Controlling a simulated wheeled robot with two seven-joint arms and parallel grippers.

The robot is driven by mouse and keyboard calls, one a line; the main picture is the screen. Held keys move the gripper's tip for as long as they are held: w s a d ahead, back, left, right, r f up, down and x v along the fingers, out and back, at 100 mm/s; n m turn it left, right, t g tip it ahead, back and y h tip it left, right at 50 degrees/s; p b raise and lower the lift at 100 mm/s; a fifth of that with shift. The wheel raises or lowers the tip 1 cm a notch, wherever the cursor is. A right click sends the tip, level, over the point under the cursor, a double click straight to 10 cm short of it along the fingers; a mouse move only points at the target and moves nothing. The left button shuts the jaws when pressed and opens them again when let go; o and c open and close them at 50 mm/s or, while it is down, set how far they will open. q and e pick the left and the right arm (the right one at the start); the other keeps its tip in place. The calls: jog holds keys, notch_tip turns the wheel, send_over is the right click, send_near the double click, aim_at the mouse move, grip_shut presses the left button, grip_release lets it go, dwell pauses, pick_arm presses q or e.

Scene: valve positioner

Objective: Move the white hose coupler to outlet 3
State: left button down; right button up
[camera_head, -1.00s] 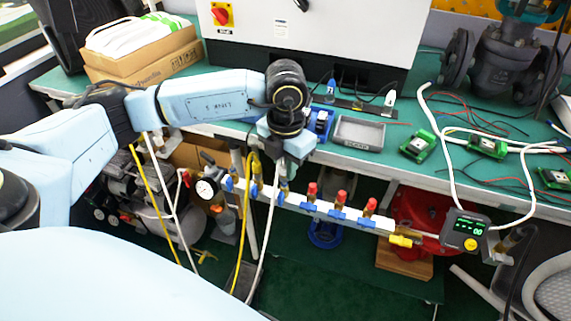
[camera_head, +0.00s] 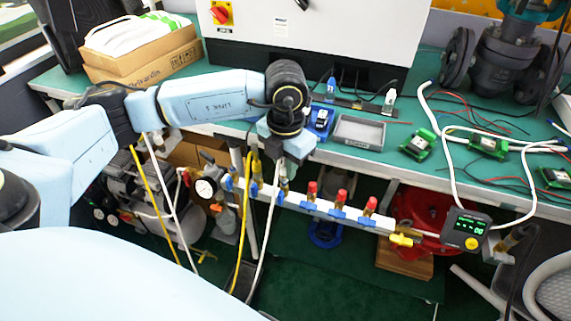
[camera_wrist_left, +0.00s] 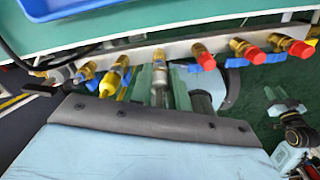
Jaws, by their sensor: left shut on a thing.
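My left gripper (camera_head: 282,177) is at the white manifold bar (camera_head: 322,211), pointing down, left of the red-capped outlets. In the left wrist view its pale green fingers (camera_wrist_left: 161,86) are shut on the white hose coupler (camera_wrist_left: 158,82). The coupler is in line with the third brass outlet from the left, just left of the first red cap (camera_wrist_left: 205,61); whether it is fully seated I cannot tell. Its white hose (camera_head: 264,245) hangs toward the floor. A yellow coupler (camera_wrist_left: 109,84) is on the neighbouring outlet to the left. My right gripper (camera_wrist_left: 280,99) shows small, its fingers apart.
The green bench (camera_head: 350,170) overhangs behind the manifold, holding a grey tray (camera_head: 359,132) and green boards. A yellow hose (camera_head: 240,255) hangs beside the white one. A gauge (camera_head: 206,188) is left of the bar; a display unit (camera_head: 467,229) is at its right.

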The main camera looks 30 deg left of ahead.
pick_arm(q)
jog(key=shift+f+b, duration=0.45)
jog(key=shift+f, duration=0.15)
pick_arm(e)
jog(key=shift+f, duration=0.45)
pick_arm(q)
jog(key=c, duration=1.3)
grip_release()
jog(key=shift+o, duration=0.2)
pick_arm(e)
jog(key=shift+a+r, duration=0.1)
jog(key=shift+r, duration=0.05)
notch_tip(320, 180, up, 4)
jog(key=a, duration=0.1)
pick_arm(q)
notch_tip(320, 180, up, 14)
jog(key=p, duration=0.3)
jog(key=shift+f+p, duration=0.25)
jog(key=shift+p, duration=0.05)
pick_arm(e)
jog(key=s+d+f, duration=0.1)
jog(key=d+f, duration=0.3)
jog(key=f, duration=0.4)
jog(key=shift+s, duration=0.4)
